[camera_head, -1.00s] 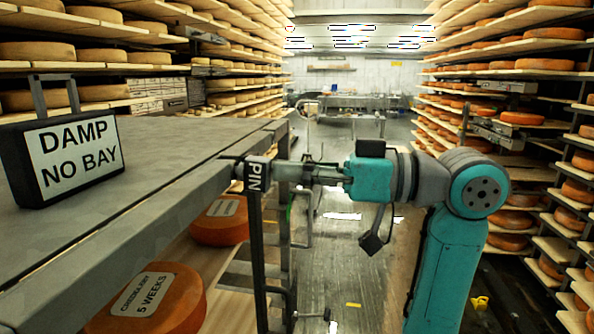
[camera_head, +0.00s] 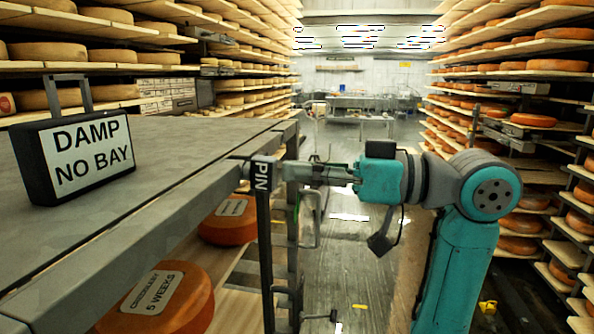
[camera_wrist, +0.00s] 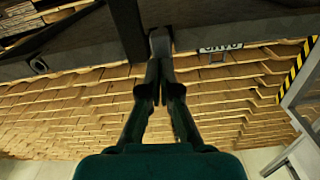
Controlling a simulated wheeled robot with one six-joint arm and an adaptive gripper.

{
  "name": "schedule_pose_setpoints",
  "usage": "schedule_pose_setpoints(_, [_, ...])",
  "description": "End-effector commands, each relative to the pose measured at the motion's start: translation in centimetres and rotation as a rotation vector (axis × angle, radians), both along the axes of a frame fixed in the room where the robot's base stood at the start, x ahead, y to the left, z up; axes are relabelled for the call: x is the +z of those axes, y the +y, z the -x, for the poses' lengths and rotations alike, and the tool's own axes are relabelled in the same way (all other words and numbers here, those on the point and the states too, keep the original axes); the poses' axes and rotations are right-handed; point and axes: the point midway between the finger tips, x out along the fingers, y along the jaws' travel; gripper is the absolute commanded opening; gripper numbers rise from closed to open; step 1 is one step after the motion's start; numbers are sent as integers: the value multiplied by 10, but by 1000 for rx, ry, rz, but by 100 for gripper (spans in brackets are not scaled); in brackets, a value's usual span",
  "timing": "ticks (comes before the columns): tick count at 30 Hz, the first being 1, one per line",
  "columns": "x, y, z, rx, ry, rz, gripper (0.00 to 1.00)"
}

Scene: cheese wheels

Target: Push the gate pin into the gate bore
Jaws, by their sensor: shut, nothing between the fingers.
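The bore is hidden from view. My gripper (camera_head: 325,174) is shut and empty, level with the rod and pointing left at it. In the wrist view the closed fingertips (camera_wrist: 158,66) lie just below a small grey end piece (camera_wrist: 160,42), probably the rod's end, beside a dark post. I cannot tell whether they touch.
A grey bench (camera_head: 190,150) fills the left, with a DAMP NO BAY sign (camera_head: 80,160) on it. Orange cheese wheels (camera_head: 160,300) lie on a shelf below. Cheese racks line both sides. The aisle floor (camera_head: 345,260) between them is open.

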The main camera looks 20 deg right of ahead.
Motion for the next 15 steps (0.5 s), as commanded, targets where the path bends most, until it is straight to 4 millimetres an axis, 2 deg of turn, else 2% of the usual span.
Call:
schedule_pose_setpoints(6, [0,-15,10,-3,0,0,0])
schedule_pose_setpoints(15, [0,-27,19,-3,0,0,0])
